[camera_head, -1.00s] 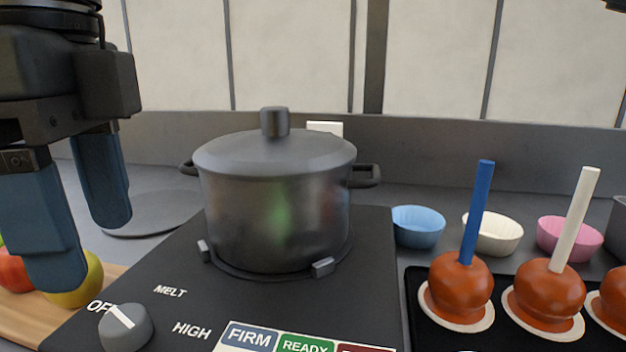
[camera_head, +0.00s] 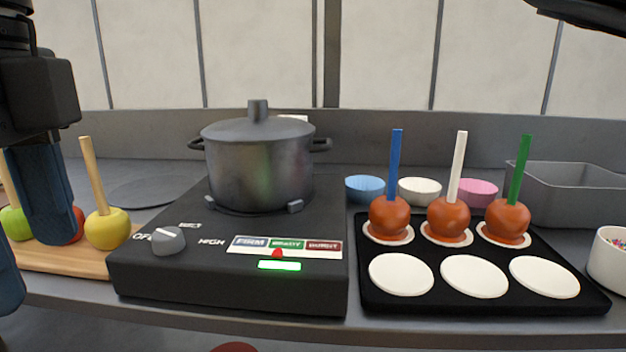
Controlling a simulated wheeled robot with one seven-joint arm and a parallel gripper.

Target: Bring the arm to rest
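My gripper (camera_head: 28,240) is at the left edge of the head view, pointing down with its blue fingers apart. One finger is in front of the wooden board and its apples; the other is partly cut off by the picture edge. No object shows between the fingers. A dark part of my arm (camera_head: 588,14) shows at the top right corner.
A lidded pot (camera_head: 258,165) stands on a black cooker (camera_head: 230,288); its knob (camera_head: 168,240) points towards OFF. A board (camera_head: 70,262) with stick apples is at left. A black tray (camera_head: 480,302) holds three coated apples. Cups, a grey bin (camera_head: 570,205) and a sprinkle bowl (camera_head: 608,262) stand right.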

